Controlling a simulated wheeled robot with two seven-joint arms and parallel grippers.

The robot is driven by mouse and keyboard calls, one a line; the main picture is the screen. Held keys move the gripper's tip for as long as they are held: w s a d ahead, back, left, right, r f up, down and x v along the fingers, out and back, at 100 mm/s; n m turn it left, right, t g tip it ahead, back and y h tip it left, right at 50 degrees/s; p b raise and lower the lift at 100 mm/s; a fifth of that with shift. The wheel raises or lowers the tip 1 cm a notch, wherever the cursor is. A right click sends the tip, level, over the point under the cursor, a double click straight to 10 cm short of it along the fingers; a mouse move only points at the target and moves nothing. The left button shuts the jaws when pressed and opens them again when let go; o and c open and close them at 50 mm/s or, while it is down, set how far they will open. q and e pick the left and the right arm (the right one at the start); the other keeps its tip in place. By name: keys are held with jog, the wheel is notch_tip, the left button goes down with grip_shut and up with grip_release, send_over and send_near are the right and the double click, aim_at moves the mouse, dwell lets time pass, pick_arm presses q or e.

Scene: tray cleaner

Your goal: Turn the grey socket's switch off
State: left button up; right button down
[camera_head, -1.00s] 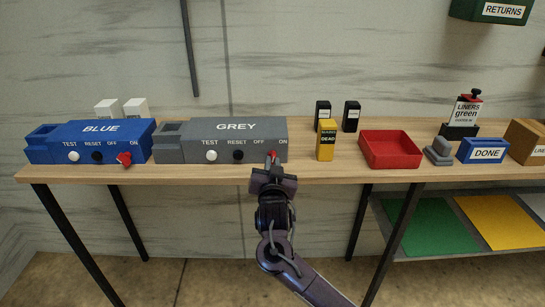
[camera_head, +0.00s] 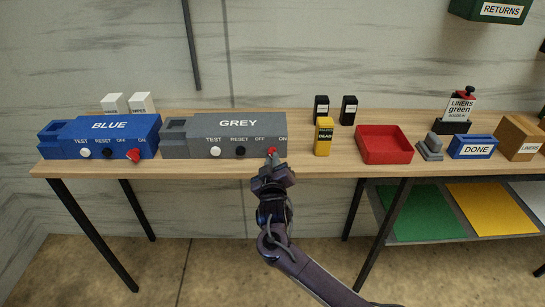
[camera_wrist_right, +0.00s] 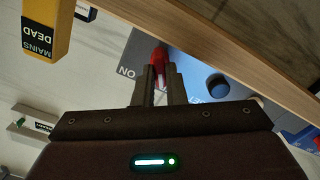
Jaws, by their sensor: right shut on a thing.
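The grey socket (camera_head: 205,142) is a long grey box labelled GREY, with TEST, RESET, OFF and ON along its front. Its red switch (camera_head: 272,151) is at the right end of the front. My right gripper (camera_head: 271,160) reaches it from the front. In the right wrist view the fingers (camera_wrist_right: 158,82) are shut on the red switch (camera_wrist_right: 160,54), beside the upside-down ON label. The fingers hide part of the switch, so I cannot tell which setting it points to. My left gripper is in neither view.
The blue socket (camera_head: 85,132), with its own red switch (camera_head: 134,155), stands to the left. A yellow MAINS DEAD block (camera_head: 323,138) and a red tray (camera_head: 384,145) stand to the right.

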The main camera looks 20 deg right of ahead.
jog(key=shift+n, duration=0.4)
jog(key=c, duration=1.5)
grip_release()
jog(key=shift+s, duration=0.1)
jog(key=v, duration=0.7)
jog(key=shift+s+a+b, duration=0.15)
jog(key=shift+s+b, duration=0.15)
